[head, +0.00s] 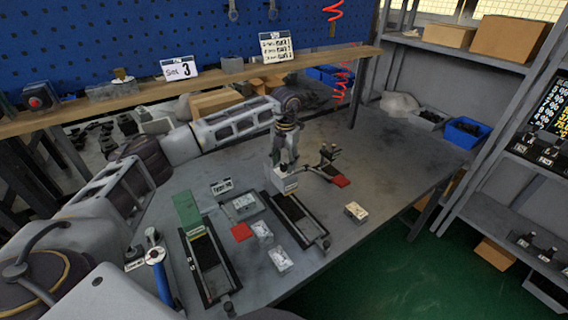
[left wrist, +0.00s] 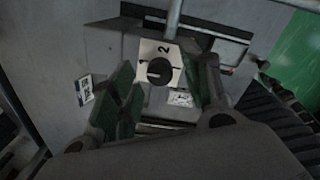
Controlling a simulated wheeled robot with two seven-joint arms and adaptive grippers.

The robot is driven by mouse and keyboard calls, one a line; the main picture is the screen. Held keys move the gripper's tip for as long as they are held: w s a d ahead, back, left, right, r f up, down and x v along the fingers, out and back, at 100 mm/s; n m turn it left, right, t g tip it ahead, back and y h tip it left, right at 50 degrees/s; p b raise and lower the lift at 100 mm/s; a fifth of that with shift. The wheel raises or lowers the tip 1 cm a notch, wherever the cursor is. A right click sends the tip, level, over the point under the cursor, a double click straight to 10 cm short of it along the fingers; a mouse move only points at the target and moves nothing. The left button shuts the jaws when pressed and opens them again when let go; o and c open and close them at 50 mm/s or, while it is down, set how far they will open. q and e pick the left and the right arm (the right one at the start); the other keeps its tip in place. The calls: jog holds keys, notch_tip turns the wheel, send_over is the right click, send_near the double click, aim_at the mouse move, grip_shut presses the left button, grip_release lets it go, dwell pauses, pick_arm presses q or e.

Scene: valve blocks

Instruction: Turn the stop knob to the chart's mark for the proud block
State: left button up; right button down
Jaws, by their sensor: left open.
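My left gripper (head: 284,160) points down over the bench, just above a white block (head: 284,180) at the far end of a dark rail. In the left wrist view the black round knob (left wrist: 158,71) sits on a white plate (left wrist: 174,50) marked 1 and 2. The open green-padded fingers (left wrist: 155,88) stand on either side of the knob; I cannot tell whether they touch it. A white card with lines of print (head: 276,47), likely the chart, stands on the shelf, too small to read. A "Set 3" card (head: 178,68) stands to its left. My right gripper is not in view.
A pale block (head: 356,212) lies near the bench edge. The bench's right back is mostly clear.

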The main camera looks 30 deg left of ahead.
aim_at(285, 165)
pick_arm(q)
notch_tip(285, 165, up, 11)
jog(key=shift+d, duration=0.15)
dwell(0.4)
dwell(0.6)
